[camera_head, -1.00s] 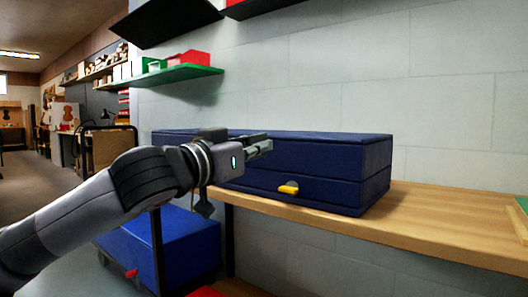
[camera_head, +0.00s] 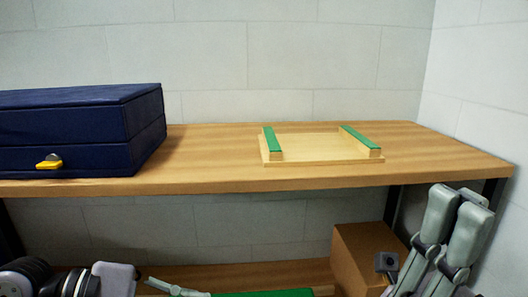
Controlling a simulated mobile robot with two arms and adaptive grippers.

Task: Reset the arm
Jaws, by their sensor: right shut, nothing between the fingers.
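My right gripper (camera_head: 456,210) is at the lower right, in front of the bench's right end. Its grey fingers point up, are shut and hold nothing. My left arm shows at the bottom left. A thin part of my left gripper (camera_head: 176,288) reaches the bottom edge, too cut off to tell its opening. Neither gripper touches anything on the bench.
A dark blue case (camera_head: 60,133) with a yellow latch (camera_head: 49,161) stands on the wooden bench (camera_head: 215,158) at left. A pale wooden board (camera_head: 318,146) with two green-topped strips lies right of it. A brown box (camera_head: 365,262) stands below the bench.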

